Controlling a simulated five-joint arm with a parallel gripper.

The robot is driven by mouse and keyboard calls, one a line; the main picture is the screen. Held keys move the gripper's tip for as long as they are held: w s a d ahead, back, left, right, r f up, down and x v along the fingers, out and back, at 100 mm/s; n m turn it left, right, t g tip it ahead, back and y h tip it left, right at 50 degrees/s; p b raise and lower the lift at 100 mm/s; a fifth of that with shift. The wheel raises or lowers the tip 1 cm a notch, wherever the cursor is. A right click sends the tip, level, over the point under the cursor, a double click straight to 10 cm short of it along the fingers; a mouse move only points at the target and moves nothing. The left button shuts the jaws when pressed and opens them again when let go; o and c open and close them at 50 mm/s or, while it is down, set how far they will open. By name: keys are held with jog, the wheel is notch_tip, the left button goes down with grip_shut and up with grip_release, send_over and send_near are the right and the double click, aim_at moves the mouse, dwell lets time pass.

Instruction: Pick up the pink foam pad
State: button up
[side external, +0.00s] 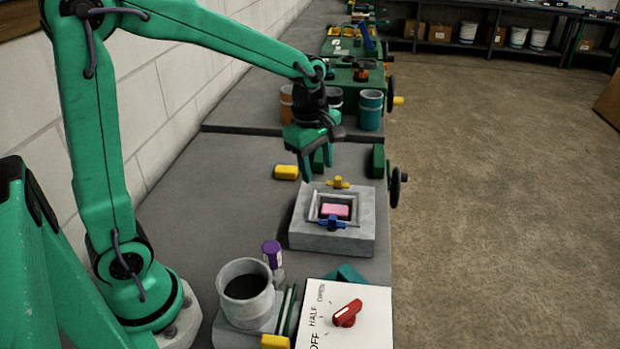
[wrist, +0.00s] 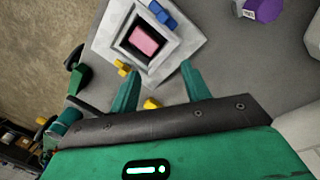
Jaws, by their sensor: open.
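The pink foam pad (side external: 335,211) lies in the square recess of a grey block (side external: 304,238) on the bench. In the wrist view the pad (wrist: 144,40) shows ahead of my fingers, inside the frame of the block (wrist: 185,48). A blue clamp piece (side external: 332,222) sits on the near side of the recess and a yellow one (side external: 337,183) on the far side. My gripper (side external: 318,172) is open and empty, above and beyond the block, up and left of the pad in the side view. Its two green fingers (wrist: 160,88) are spread apart in the wrist view.
A yellow block (side external: 286,172) lies left of my gripper. A purple-capped bottle (side external: 272,255), a grey pot (side external: 245,288) and a white panel with a red knob (side external: 346,313) stand in front. Cups (side external: 370,110) stand behind. The bench left of the grey block is clear.

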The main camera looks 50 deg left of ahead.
aim_at(332, 208)
jog(key=w+f+n, duration=0.1)
jog(key=f+n, duration=0.1)
jog(key=w+f+n+g, duration=0.1)
jog(key=w+f+n, duration=0.1)
jog(key=f+n, duration=0.1)
jog(key=w+f+n, duration=0.2)
jog(key=shift+w+a+f+n+g, duration=0.25)
jog(key=shift+a+f+n+g, duration=0.05)
jog(key=shift+a+f, duration=0.05)
jog(key=shift+f, duration=0.1)
jog(key=shift+f, duration=1.2)
jog(key=shift+f, duration=0.1)
jog(key=shift+f, duration=2.5)
jog(key=shift+c, duration=0.5)
jog(key=c, duration=0.6)
